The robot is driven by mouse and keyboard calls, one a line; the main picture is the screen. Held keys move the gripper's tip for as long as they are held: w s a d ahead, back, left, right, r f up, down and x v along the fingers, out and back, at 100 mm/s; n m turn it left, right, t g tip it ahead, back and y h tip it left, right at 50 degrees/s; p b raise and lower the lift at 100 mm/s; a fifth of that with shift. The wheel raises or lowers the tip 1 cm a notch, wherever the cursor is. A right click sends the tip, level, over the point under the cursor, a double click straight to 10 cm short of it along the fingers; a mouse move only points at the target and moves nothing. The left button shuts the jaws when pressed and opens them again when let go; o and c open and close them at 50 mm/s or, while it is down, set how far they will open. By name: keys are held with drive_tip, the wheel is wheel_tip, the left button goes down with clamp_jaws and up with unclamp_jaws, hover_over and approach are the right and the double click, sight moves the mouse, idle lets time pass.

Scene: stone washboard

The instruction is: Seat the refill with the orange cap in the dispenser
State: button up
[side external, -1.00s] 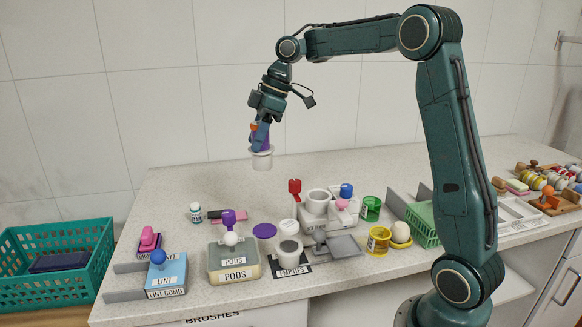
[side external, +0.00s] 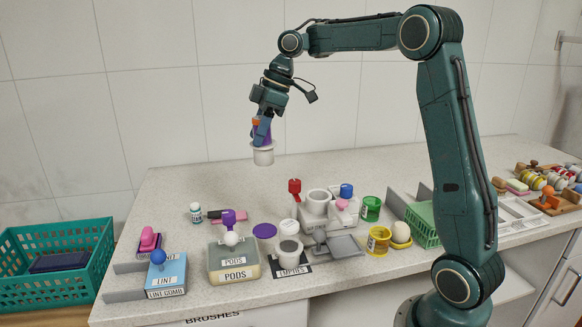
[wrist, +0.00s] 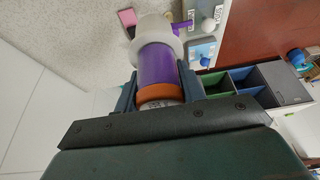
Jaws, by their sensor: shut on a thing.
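My gripper (side external: 262,133) is high above the back of the counter, shut on the refill. The refill (wrist: 157,67) has a purple body, with an orange cap (wrist: 160,93) at the gripper's palm end and a wider off-white cup-like part (wrist: 157,38) at the far end. In the side view the off-white part (side external: 263,155) hangs lowest, and the refill looks slightly tilted. The likely dispenser (side external: 318,203) is a pale grey body with a round upright collar and a flat grey tray, standing on the counter below and right of my gripper, well apart from the refill.
A teal basket (side external: 58,255) is left. The counter's back strip is clear.

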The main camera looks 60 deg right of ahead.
drive_tip(key=s+d+f, duration=0.6)
drive_tip(key=s+d, duration=0.3)
drive_tip(key=d, duration=0.2)
drive_tip(key=shift+s+f, duration=0.3)
drive_tip(key=shift+s, duration=0.1)
drive_tip(key=shift+f, duration=0.25)
drive_tip(key=shift+f, duration=3.9)
drive_tip(key=o, duration=1.1)
drive_tip(key=shift+c, duration=0.2)
